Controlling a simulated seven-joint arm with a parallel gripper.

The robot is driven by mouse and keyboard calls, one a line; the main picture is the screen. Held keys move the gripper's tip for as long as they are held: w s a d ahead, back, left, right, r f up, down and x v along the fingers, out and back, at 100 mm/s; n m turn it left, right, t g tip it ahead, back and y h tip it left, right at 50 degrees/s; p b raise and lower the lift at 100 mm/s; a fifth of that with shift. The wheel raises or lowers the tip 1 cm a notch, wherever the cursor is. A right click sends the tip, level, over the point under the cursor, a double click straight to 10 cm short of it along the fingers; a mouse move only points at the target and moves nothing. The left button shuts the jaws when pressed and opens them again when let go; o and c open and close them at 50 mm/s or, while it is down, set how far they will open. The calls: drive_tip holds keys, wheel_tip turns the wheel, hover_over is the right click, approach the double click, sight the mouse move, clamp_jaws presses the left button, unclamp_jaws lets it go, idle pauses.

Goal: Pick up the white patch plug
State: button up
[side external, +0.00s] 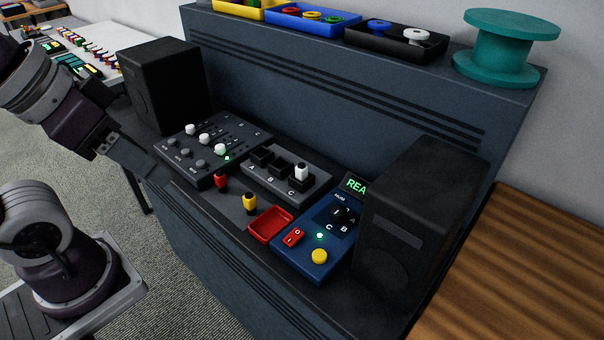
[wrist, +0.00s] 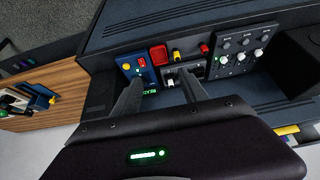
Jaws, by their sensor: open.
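The white patch plug (side external: 301,173) stands upright in the socket marked C of the dark patch block (side external: 262,186). In the wrist view the plug (wrist: 170,82) is small and lies between my fingers in the picture, at the left end of the block. A red plug (side external: 221,181) and a yellow plug (side external: 250,203) stand on the desk in front of the block. My gripper (side external: 150,168) is at the left of the side view, apart from the plug and to the left of the mixer. In the wrist view its two fingers (wrist: 160,88) are spread with nothing held.
A grey mixer (side external: 213,150) with white knobs stands left of the block. A red tray (side external: 270,224) and a blue control box (side external: 315,240) are at its front right. Black speakers (side external: 162,84) and (side external: 415,225) flank the desk. Bins and a teal spool (side external: 507,48) sit on the upper ledge.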

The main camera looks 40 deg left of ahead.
drive_tip(key=m+g, duration=0.5)
drive_tip(key=m, duration=0.3)
hover_over(303, 164)
drive_tip(key=s, duration=0.2)
drive_tip(key=f, duration=1.2)
drive_tip(key=shift+w+d+f, duration=0.1)
drive_tip(key=shift+w, duration=0.15)
drive_tip(key=shift+m+g, duration=0.3)
drive_tip(key=shift+m, duration=0.2)
drive_tip(key=f, duration=0.3)
drive_tip(key=w+f, duration=0.1)
drive_tip(key=f, duration=0.5)
drive_tip(key=shift+w+f, duration=0.2)
drive_tip(key=shift+w, duration=0.1)
drive_tip(key=shift+c, duration=0.4)
clamp_jaws()
